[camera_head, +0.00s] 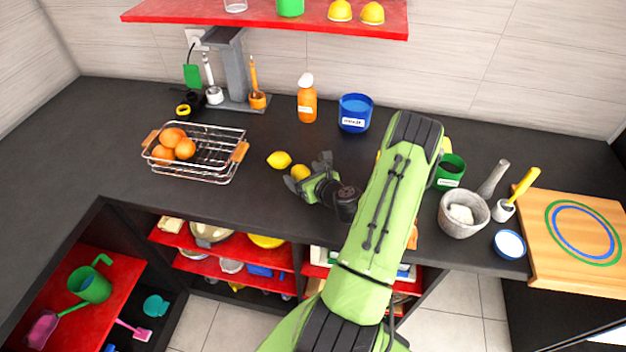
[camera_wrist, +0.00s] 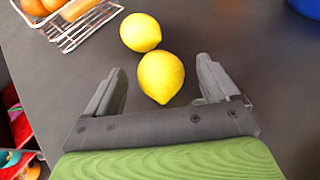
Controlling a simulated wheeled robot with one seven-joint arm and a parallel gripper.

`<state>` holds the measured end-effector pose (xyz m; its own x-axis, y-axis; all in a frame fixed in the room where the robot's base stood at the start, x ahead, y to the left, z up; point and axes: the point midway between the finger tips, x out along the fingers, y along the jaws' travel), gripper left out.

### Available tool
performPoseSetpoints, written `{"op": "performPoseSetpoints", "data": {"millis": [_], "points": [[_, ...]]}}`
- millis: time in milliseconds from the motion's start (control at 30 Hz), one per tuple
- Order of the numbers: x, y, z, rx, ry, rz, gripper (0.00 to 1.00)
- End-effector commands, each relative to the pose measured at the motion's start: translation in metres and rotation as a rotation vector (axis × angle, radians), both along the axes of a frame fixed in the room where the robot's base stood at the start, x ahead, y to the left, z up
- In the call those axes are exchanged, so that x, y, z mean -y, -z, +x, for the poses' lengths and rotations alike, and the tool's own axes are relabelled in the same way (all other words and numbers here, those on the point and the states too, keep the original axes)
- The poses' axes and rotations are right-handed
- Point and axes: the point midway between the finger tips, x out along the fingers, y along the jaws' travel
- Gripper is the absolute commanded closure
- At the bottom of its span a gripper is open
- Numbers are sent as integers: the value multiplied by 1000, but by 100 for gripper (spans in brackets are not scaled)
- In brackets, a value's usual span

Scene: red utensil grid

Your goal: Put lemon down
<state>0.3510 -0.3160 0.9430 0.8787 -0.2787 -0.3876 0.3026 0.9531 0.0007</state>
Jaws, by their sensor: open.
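Two yellow lemons rest on the dark countertop. The nearer lemon (camera_wrist: 161,77) lies between the tips of my open gripper (camera_wrist: 162,88) in the wrist view, with a visible gap to each finger. In the head view this lemon (camera_head: 300,172) sits just beside my gripper (camera_head: 307,182), partly hidden by it. The other lemon (camera_head: 279,160) lies a little to the left, and in the wrist view it (camera_wrist: 140,32) is just beyond the first, close to it or touching it.
A wire basket (camera_head: 228,177) with oranges stands left of the lemons. An orange bottle (camera_head: 307,104) and a blue container (camera_head: 355,113) stand behind. A green cup (camera_head: 449,172) and a grey mortar (camera_head: 452,228) are right of my arm. The counter left of the basket is clear.

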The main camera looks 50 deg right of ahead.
Motion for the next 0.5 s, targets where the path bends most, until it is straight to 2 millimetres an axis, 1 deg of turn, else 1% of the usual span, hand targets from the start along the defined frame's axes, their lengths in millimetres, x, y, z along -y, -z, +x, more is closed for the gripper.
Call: {"op": "performPoseSetpoints", "data": {"millis": [33,233,333,500], "points": [[-3,-4,-14,0,8,4,13],[-19,-27,-65,1,10,3,13],[-22,-36,-74,-1,7,10,13],[-26,-41,-85,1,5,3,13]]}}
